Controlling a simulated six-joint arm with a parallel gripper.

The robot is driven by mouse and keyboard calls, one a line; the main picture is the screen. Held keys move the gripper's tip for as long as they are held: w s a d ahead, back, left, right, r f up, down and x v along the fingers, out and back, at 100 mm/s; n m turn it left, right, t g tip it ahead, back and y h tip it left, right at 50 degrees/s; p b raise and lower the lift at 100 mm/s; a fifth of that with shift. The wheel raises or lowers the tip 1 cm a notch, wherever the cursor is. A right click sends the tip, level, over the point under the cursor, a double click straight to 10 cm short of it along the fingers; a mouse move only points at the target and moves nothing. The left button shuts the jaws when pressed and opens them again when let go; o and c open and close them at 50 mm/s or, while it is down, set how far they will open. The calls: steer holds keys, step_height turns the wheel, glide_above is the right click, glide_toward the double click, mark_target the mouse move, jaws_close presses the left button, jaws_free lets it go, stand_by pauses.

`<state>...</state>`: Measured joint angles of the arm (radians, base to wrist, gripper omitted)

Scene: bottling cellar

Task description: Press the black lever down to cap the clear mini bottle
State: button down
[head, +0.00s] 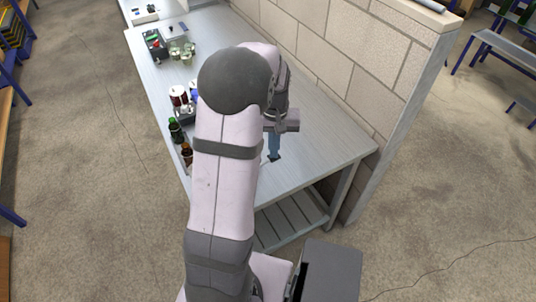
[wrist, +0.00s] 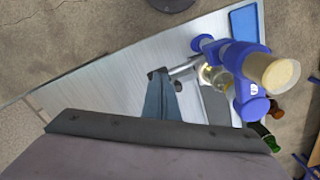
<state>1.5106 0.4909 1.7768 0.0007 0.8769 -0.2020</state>
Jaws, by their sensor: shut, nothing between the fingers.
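A blue bench capper (wrist: 240,58) with a round cream top stands on the table in the wrist view. A clear mini bottle (wrist: 212,76) shows beside its column, partly covered by it. A grey rod (wrist: 184,67) runs from the capper towards my fingertips, with a dark end there; I cannot tell whether that dark end is the black lever's grip or my fingertips. My gripper (wrist: 158,76) is shut, its blue-grey fingers at this end, and I cannot tell if they touch it. In the head view my gripper (head: 274,156) is over the table, and my arm hides the capper.
Dark bottles (head: 175,130) and a white-and-red can (head: 179,95) stand along the table's left edge. Boxes and jars (head: 182,50) stand at the far end. A block wall (head: 345,65) bounds the right side. The near right table top (head: 325,145) is clear.

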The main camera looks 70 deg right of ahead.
step_height(320, 180, up, 7)
steer(key=p, duration=0.5)
stand_by(0.3)
steer(key=shift+d+f, duration=0.1)
stand_by(0.4)
steer(key=a+f+m+y, duration=0.15)
steer(key=a+f, duration=0.35)
steer(key=a, duration=0.5)
steer(key=w+a+r+n, duration=0.1)
steer(key=w+a+n, duration=0.4)
steer(key=a, duration=0.6)
steer(key=w+a+r+n+h, duration=0.1)
steer(key=w+a+r+n, duration=0.1)
steer(key=w+a+n, duration=0.4)
steer(key=w+a+r+n, duration=0.1)
steer(key=w+a+n, duration=0.4)
steer(key=a, duration=1)
steer(key=shift+w+a+r+b, duration=0.25)
steer(key=shift+w+a+b, duration=0.1)
steer(key=shift+w, duration=1.35)
steer(key=shift+n+h, duration=0.25)
